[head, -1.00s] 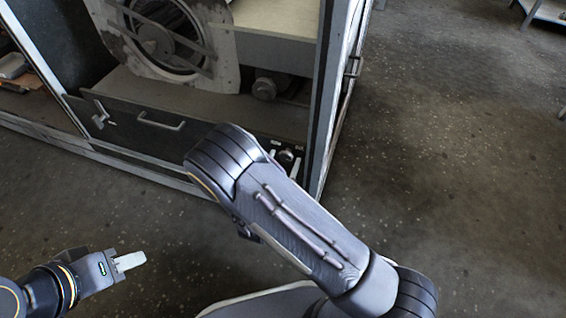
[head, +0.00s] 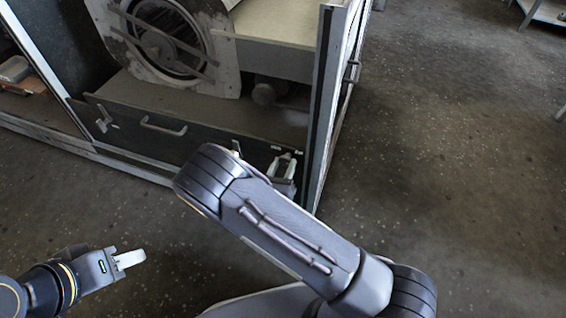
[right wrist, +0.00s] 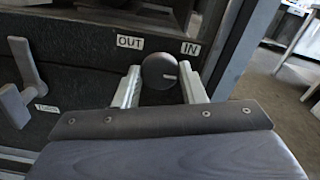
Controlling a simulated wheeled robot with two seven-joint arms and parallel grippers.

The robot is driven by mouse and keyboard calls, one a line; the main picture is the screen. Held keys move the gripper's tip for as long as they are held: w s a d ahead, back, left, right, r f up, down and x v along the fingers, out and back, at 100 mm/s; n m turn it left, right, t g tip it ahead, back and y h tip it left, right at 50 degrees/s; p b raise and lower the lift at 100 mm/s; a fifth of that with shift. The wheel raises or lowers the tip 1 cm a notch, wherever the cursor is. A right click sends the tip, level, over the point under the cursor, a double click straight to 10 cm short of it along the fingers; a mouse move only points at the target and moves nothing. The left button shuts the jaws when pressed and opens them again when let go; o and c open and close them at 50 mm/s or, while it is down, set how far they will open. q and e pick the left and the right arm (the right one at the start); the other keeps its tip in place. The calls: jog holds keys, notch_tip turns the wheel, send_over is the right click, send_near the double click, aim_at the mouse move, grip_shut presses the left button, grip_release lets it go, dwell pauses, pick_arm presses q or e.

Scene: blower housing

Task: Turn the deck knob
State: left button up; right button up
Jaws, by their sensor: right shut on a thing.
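The deck knob (right wrist: 159,71) is a dark round knob on the dark front panel, with a pale mark on its right side toward the IN label (right wrist: 191,49). The OUT label (right wrist: 130,42) is at its upper left. My right gripper (right wrist: 160,86) is shut on the knob, one pale finger on each side. In the head view my right gripper (head: 283,168) is at the panel's right end, partly behind my forearm, and the knob is hard to make out. My left gripper (head: 130,260) is low at the left, away from the panel; its finger gap is unclear.
A lever handle (right wrist: 28,75) stands on the panel left of the knob. The drawer-like front has a bar handle (head: 163,126). The blower housing (head: 180,45) is behind it. A cabinet post (head: 325,100) rises close right of the knob. The floor to the right is open.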

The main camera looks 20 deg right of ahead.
jog(key=o, duration=1)
jog(key=p+v, duration=0.1)
jog(key=v, duration=0.6)
jog(key=shift+s+a, duration=0.25)
jog(key=shift+s, duration=0.1)
